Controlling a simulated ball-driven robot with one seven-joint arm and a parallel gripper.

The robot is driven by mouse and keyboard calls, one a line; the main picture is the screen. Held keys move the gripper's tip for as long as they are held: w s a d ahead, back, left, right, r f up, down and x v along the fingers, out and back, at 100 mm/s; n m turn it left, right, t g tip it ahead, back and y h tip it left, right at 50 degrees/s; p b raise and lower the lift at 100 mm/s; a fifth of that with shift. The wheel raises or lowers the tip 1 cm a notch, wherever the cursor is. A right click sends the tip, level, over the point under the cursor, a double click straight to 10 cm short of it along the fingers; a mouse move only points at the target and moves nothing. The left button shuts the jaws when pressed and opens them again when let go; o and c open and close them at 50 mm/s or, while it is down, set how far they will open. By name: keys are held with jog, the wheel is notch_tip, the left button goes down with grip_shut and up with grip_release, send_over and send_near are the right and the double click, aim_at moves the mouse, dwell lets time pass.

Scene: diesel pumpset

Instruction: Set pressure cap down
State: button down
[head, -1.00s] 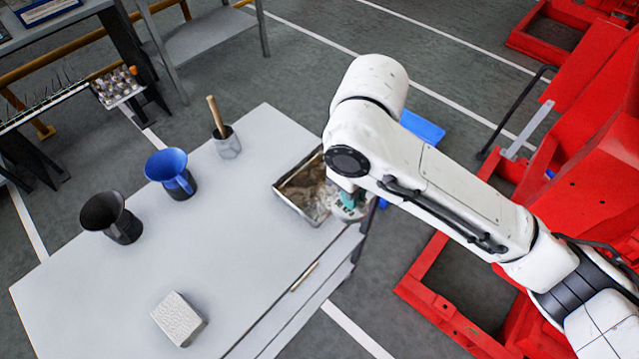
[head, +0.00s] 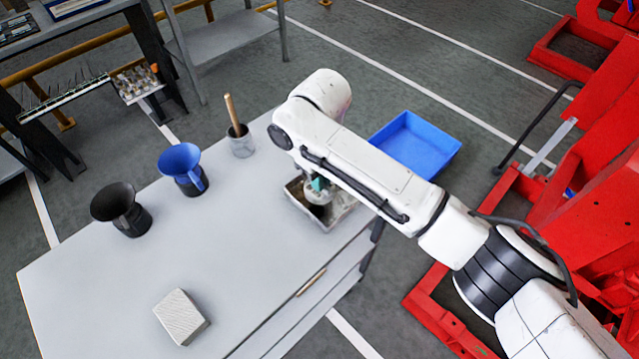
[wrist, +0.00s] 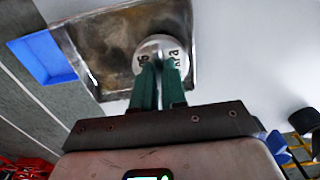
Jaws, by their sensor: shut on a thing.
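The pressure cap (wrist: 162,46) is a round, silvery disc with dark lettering, seen in the wrist view at the tips of my green fingers. My gripper (wrist: 160,75) is shut on it. The cap shows over the stained metal tray (wrist: 95,55), near one side of it; I cannot tell whether it touches the tray floor. In the head view my gripper (head: 318,186) points down over the tray (head: 345,212), which stands at the far right corner of the grey table. My arm hides part of the tray there, and the cap is hard to make out.
On the table (head: 110,290) stand a blue funnel-topped jug (head: 183,168), a black one (head: 120,208), a cup with a wooden handle (head: 240,140) and a pale block (head: 181,316). A blue bin (head: 415,145) lies beyond the tray. The table's middle is clear.

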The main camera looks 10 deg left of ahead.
jog(key=shift+w+a+f, duration=0.1)
jog(key=shift+w+f, duration=0.05)
jog(key=shift+w+a+f, duration=0.1)
jog(key=shift+f, duration=1.55)
jog(key=shift+f, duration=0.15)
jog(key=c, duration=1.2)
grip_release()
notch_tip(320, 180, up, 12)
jog(key=shift+r+b, duration=0.2)
jog(key=shift+b, duration=0.15)
